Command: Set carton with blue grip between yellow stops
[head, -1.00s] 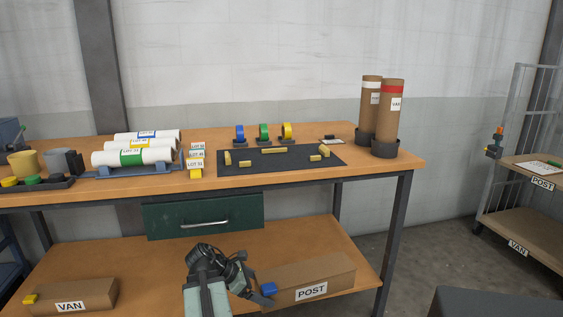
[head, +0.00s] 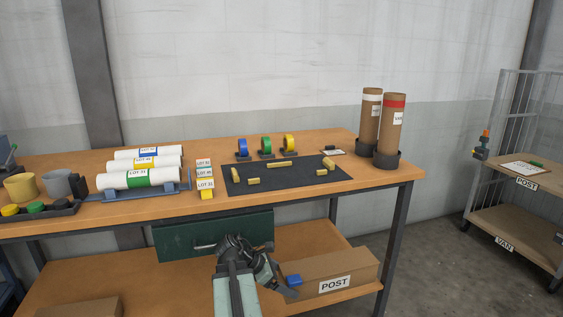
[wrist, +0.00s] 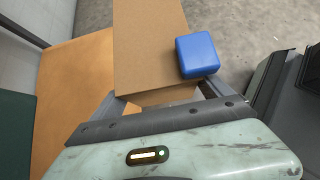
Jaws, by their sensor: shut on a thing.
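The brown carton with a blue grip (head: 293,280) and a POST label (head: 334,284) is at the right of the bench's lower shelf. My gripper (head: 284,289) is at its left end, shut on the carton. In the wrist view the fingers (wrist: 163,98) lie either side of the carton's near end, with the blue grip (wrist: 197,54) beside the right finger. I cannot tell whether the carton rests on the shelf or is just above it. Several yellow stops (head: 280,164) stand on the dark mat (head: 262,172) on the bench top.
A green drawer (head: 185,238) hangs above the lower shelf. Another carton (head: 80,308) lies at the shelf's left. A cage trolley (head: 520,215) stands at right.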

